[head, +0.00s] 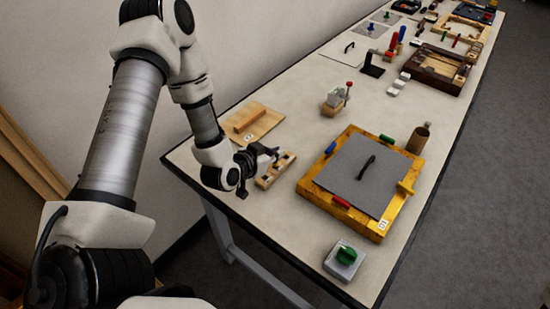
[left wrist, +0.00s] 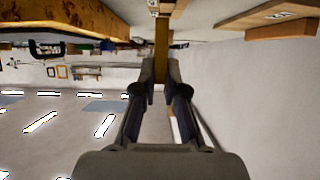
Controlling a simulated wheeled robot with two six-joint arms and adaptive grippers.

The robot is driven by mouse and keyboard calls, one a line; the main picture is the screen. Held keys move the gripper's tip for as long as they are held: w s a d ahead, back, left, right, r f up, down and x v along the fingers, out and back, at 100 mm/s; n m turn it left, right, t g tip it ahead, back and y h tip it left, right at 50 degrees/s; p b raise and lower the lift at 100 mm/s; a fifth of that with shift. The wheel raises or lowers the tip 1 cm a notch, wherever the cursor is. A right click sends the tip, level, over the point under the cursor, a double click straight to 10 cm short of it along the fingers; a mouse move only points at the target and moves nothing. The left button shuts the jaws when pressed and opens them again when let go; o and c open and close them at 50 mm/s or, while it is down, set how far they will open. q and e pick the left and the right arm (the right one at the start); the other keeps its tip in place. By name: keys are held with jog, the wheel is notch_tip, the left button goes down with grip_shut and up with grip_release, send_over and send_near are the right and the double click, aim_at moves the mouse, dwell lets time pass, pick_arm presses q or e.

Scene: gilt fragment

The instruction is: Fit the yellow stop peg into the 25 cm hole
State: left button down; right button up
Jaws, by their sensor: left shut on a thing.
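My left gripper (head: 268,154) is over a small wooden block with holes (head: 266,183) near the table's left front edge. In the left wrist view its two fingers (left wrist: 161,75) are closed on a slim yellow-brown peg (left wrist: 161,42). The peg runs from the fingertips toward a wooden piece (left wrist: 163,9) at the top edge of that view. In the head view the peg is too small or hidden to make out. Whether its far end is in a hole, touching or apart, I cannot tell. Hole labels are not readable. My right gripper is not in view.
A wooden board with a bar (head: 268,117) lies behind the block. A yellow frame with a grey panel (head: 328,189) lies to the right. A grey box with a green knob (head: 344,262) stands in front. A brown cup (head: 418,139) and a small wooden fixture (head: 334,107) stand farther back.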

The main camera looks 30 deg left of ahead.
pick_arm(q)
jog(key=f, duration=0.1)
jog(key=w+f+p, duration=0.1)
jog(key=f, duration=0.1)
jog(key=shift+a+f, duration=0.2)
jog(key=shift+f, duration=0.35)
jog(key=c, duration=1.2)
grip_release()
jog(key=shift+s+r, duration=0.1)
jog(key=shift+r, duration=0.25)
jog(key=v, duration=0.5)
jog(key=shift+s+f+b, duration=0.1)
jog(key=shift+s+b, duration=0.05)
jog(key=shift+b, duration=0.2)
jog(key=p+v, duration=0.1)
jog(key=v, duration=0.5)
jog(key=shift+s, duration=0.2)
